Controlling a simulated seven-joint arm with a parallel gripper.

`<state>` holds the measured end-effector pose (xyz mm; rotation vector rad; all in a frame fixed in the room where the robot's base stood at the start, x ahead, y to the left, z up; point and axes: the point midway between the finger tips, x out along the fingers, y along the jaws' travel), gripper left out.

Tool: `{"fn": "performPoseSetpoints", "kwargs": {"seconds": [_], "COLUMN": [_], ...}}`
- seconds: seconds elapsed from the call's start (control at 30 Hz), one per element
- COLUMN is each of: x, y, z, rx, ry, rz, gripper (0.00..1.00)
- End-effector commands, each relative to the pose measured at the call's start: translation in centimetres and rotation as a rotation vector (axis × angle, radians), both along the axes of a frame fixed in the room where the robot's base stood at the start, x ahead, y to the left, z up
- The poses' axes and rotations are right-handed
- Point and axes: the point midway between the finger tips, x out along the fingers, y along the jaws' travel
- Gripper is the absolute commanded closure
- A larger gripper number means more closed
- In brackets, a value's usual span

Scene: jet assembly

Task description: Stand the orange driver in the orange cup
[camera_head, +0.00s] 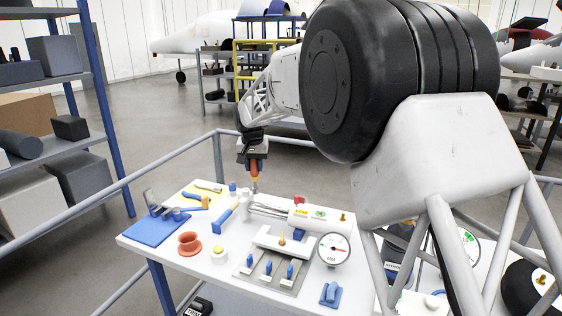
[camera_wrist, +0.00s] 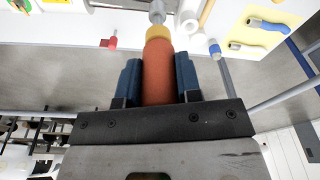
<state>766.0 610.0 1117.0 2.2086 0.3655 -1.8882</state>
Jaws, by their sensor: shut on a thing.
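My gripper (camera_head: 254,164) is shut on the orange driver (camera_head: 254,174) and holds it upright, tip down, above the back part of the white table. In the wrist view the driver's orange handle (camera_wrist: 157,72) with its yellow collar sits between the two blue fingers of my gripper (camera_wrist: 157,78). Its grey shaft points away from the fingers, and its far end is cut off by the picture's top edge. The orange cup (camera_head: 189,244) stands on the table's left part, to the left of and nearer than the driver. The cup does not show in the wrist view.
The white table (camera_head: 205,262) also bears a blue stand (camera_head: 158,229), a blue-handled tool (camera_head: 225,220), a yellow button (camera_head: 219,252), a grey plate with blue pegs (camera_head: 270,272) and a gauge (camera_head: 334,249). A railing runs behind.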

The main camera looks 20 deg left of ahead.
Motion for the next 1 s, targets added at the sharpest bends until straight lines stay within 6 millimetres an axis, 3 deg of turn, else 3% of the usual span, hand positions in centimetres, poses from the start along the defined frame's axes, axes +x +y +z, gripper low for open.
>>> {"fn": "performPoseSetpoints", "kwargs": {"seconds": [0.2, 0.6, 0.8, 1.0], "x": [-5.2, -14.6, -17.7, -18.9], "y": [5.3, 13.4, 15.7, 16.5], "z": [-1.1, -4.0, -5.0, -5.4], "rx": [0.000, 0.000, 0.000, 0.000], "ry": [0.000, 0.000, 0.000, 0.000], "rz": [0.051, 0.135, 0.162, 0.171], "gripper": [1.00, 1.00, 1.00, 1.00]}}
